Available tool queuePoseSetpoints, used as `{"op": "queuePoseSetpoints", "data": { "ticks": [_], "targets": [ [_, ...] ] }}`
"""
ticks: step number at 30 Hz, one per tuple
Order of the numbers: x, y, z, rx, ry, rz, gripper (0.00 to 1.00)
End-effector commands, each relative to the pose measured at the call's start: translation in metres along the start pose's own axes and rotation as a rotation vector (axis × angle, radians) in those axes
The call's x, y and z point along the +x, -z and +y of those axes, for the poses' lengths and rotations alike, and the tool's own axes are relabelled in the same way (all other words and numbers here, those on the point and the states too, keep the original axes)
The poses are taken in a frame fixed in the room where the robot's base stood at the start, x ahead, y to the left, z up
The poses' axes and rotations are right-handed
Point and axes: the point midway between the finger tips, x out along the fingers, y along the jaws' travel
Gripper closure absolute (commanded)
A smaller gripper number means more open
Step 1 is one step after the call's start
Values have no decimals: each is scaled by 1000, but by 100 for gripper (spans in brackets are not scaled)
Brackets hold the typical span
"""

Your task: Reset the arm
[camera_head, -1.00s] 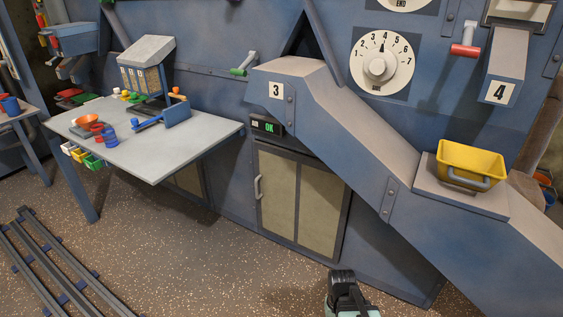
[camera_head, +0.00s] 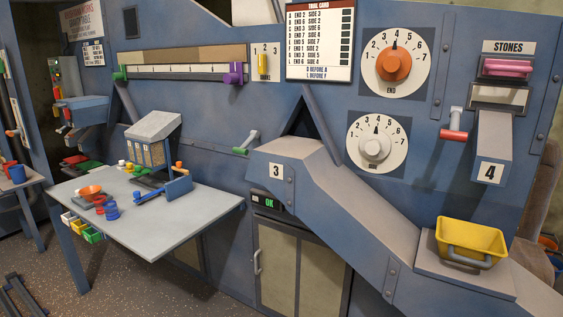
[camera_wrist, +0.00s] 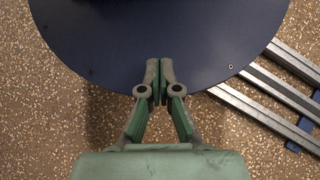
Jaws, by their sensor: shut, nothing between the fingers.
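My gripper (camera_wrist: 160,68) shows in the wrist view, pointing down with its two fingers together and nothing between them. Below it are a dark blue round plate, which looks like my own base, and the speckled floor. My gripper is out of frame in the head view, so its place relative to the machine cannot be told from there.
A yellow bin (camera_head: 471,241) sits on the sloping chute's ledge at right. Floor rails (camera_wrist: 270,92) run beside my base. Dials and a lever (camera_head: 454,128) are on the blue wall.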

Motion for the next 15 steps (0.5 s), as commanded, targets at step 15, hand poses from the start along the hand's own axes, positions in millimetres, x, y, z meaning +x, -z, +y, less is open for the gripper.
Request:
{"op": "queuePoseSetpoints", "data": {
  "ticks": [15],
  "targets": [
    [-102, -63, 1, -1, -2, 101, 100]
  ]
}}
